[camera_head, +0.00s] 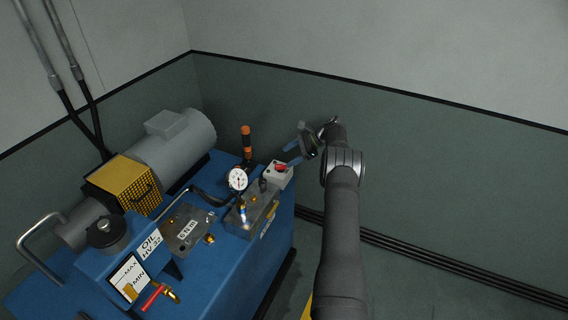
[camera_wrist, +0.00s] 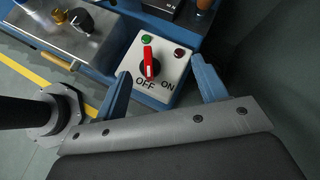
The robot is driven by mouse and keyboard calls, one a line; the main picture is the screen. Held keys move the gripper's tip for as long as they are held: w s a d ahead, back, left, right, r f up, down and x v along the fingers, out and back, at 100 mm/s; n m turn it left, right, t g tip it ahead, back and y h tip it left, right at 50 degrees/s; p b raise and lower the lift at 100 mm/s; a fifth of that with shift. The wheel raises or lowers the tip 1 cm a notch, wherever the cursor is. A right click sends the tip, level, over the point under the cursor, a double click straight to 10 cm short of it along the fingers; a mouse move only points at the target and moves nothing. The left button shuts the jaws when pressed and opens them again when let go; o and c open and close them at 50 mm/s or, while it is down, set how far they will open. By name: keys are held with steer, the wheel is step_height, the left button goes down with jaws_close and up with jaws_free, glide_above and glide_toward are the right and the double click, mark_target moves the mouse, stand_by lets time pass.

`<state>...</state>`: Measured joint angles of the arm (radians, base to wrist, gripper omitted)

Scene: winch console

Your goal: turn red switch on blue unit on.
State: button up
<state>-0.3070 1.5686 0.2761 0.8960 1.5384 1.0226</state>
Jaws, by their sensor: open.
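The red switch (camera_wrist: 148,62) is a rotary knob on a light grey box on the blue unit (camera_head: 215,262). In the wrist view its pointer is upright, with its lower end near the OFF label and the ON label to the right. The switch also shows small in the head view (camera_head: 281,167). My gripper (camera_wrist: 162,82) is open, its two blue fingers on either side of the switch box in the wrist view. In the head view my gripper (camera_head: 290,154) is just above and right of the box. No contact with the knob is visible.
A green lamp (camera_wrist: 146,39) and a dark red lamp (camera_wrist: 179,53) sit above the knob. A pressure gauge (camera_head: 238,179), an orange-handled lever (camera_head: 246,140) and a metal valve block (camera_head: 250,212) stand left of the box. Free space lies to the right.

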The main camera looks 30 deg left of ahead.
steer(key=shift+s+a+r+n+t+h, duration=0.2)
steer(key=shift+a+r+n+t+h, duration=0.2)
steer(key=shift+r+n+h, duration=0.1)
steer(key=s+r+n+t+h, duration=0.4)
steer(key=r+n, duration=0.2)
steer(key=n, duration=0.1)
steer(key=n+t+h, duration=0.2)
steer(key=n+t, duration=0.2)
steer(key=n, duration=0.4)
glide_toward(281, 165)
steer(key=x, duration=0.8)
steer(key=shift+w+a+f, duration=0.15)
steer(key=shift+w+f, duration=0.1)
steer(key=shift+f, duration=0.05)
steer(key=shift+c, duration=0.4)
steer(key=c, duration=0.9)
